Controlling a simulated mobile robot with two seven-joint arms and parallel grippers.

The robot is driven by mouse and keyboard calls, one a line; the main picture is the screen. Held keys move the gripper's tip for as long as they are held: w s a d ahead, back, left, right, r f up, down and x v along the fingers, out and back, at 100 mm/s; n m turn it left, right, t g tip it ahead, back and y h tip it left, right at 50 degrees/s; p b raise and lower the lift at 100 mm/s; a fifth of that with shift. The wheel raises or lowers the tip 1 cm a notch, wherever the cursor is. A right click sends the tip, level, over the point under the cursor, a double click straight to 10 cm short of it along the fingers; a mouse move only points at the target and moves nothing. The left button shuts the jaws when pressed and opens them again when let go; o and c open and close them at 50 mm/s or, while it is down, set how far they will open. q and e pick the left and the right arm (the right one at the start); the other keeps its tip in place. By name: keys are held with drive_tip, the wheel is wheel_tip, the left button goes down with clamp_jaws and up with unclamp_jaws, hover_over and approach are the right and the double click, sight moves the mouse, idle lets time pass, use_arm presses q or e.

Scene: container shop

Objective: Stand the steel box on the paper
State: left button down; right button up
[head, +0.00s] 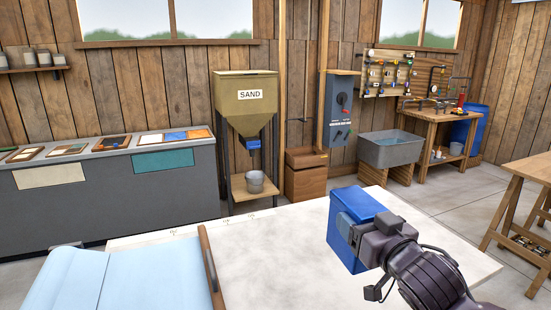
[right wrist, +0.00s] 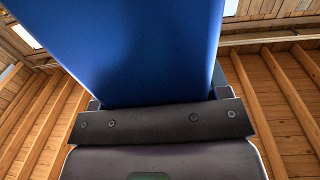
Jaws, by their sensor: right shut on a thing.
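A blue upright box (head: 343,238) is in my right gripper (head: 354,232), over the right part of the pale table top. I take it for the steel box; its material cannot be told. The gripper is shut on its near right side. Whether its base touches the surface is unclear. In the right wrist view the blue box (right wrist: 150,50) fills the upper middle, between the jaws. A whitish, mottled sheet or top (head: 270,250) covers the table; I cannot tell whether this is the paper. A light blue sheet (head: 130,278) lies at the lower left. My left gripper is not seen.
A wooden bar (head: 211,268) lies along the light blue sheet's right edge. The pale surface between bar and box is clear. Beyond the table stand a sand hopper (head: 246,100) with a bucket (head: 255,182), a grey counter (head: 110,195) and a sink (head: 391,149).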

drive_tip(key=s+d+f+m+h, duration=0.1)
drive_tip(key=s+f, duration=0.3)
drive_tip(key=f, duration=0.4)
drive_tip(key=s+d+f+m+h, duration=0.2)
drive_tip(key=s+f+h, duration=0.2)
drive_tip(key=f, duration=0.3)
drive_tip(key=shift+s+d+f+t, duration=0.2)
drive_tip(key=shift+s+f+t, duration=0.2)
drive_tip(key=shift+s, duration=0.35)
drive_tip(key=shift+r, duration=0.1)
